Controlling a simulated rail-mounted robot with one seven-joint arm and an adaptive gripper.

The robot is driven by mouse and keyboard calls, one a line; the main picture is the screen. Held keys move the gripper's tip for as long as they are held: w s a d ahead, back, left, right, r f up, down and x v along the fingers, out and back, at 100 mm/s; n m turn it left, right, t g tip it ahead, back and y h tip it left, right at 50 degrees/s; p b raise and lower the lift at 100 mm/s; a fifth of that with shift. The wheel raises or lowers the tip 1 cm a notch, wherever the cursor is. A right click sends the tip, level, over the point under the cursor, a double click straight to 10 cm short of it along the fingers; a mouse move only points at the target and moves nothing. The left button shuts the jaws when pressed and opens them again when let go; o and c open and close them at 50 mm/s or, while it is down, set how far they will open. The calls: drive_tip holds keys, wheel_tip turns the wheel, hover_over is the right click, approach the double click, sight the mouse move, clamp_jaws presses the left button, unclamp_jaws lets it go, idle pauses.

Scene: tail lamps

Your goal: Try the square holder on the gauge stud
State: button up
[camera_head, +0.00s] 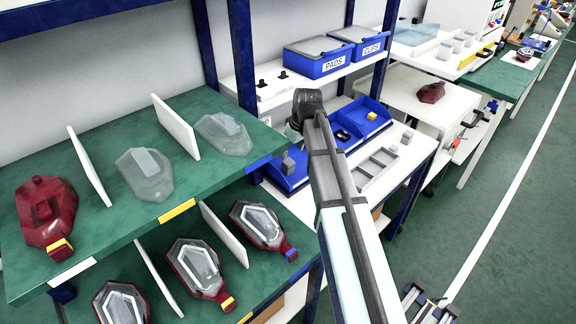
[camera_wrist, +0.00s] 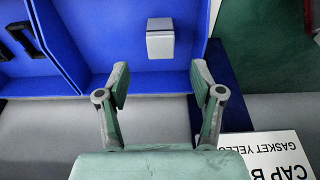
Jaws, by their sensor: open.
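A small light-grey square block, which looks like the square holder, sits in a blue bin in the wrist view (camera_wrist: 160,40). It appears in the head view as a grey cube (camera_head: 288,164) in the left blue bin. My gripper (camera_wrist: 160,84) is open and empty, its two fingers apart, with the block beyond the fingertips and between them in the picture. In the head view my arm hides most of the gripper. A white base with dark upright studs (camera_head: 272,90), possibly the gauge, stands on the shelf above the bins.
Another blue bin (camera_wrist: 60,75) with black parts lies at left in the wrist view. A printed white card (camera_wrist: 268,152) is at lower right. A grey compartment tray (camera_head: 378,168) lies right of my arm. Lamps fill the left rack.

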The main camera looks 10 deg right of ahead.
sight(288, 161)
drive_tip(key=shift+p+x, duration=1.15)
drive_tip(key=shift+x, duration=3.5)
drive_tip(key=shift+a, duration=0.15)
drive_tip(key=c, duration=1)
